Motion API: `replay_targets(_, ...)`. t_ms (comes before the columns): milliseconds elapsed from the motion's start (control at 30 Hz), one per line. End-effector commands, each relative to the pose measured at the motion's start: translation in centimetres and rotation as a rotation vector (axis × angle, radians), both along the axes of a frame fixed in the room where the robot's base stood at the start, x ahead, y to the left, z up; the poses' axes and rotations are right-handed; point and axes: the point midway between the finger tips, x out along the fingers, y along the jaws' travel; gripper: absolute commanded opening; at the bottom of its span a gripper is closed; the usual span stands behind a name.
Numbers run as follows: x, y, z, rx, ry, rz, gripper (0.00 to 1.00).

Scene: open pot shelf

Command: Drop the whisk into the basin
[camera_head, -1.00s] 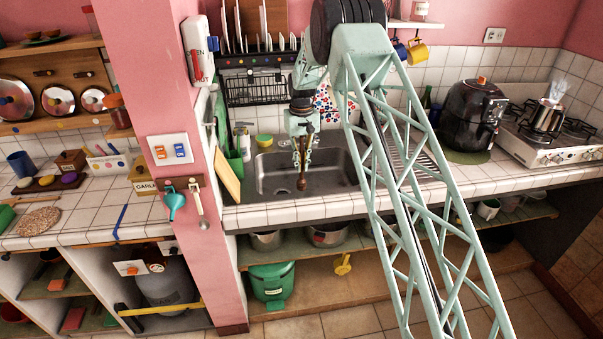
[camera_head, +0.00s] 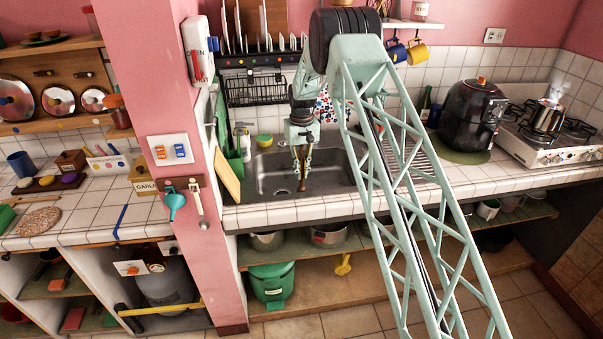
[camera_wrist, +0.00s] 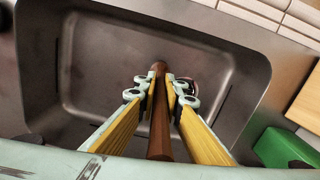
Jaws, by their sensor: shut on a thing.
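My gripper (camera_head: 302,160) is over the grey metal basin (camera_head: 335,181) of the sink. Its two yellow-sided fingers show in the wrist view (camera_wrist: 164,86), shut on the brown handle of the whisk (camera_wrist: 160,132). In the camera_head view, the brown lower part of the whisk (camera_head: 302,186) points down below the fingers, inside the outline of the basin. Its wire end cannot be made out clearly. In the wrist view the basin floor (camera_wrist: 105,60) lies beneath the fingers, with bare metal around them.
A wooden board (camera_head: 228,177) and a green object (camera_head: 236,166) stand left of the basin. A dish rack (camera_head: 262,88) hangs behind. A black air fryer (camera_head: 472,115) and a stove (camera_head: 545,130) are at the right. The tiled front edge (camera_head: 300,211) is clear.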

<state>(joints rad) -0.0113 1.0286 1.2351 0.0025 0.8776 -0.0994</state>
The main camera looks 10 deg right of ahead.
Motion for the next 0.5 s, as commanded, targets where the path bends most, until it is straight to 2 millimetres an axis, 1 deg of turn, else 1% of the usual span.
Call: replay_targets(500,-0.01,0.00,-0.80,0.000,0.000,0.000,0.00)
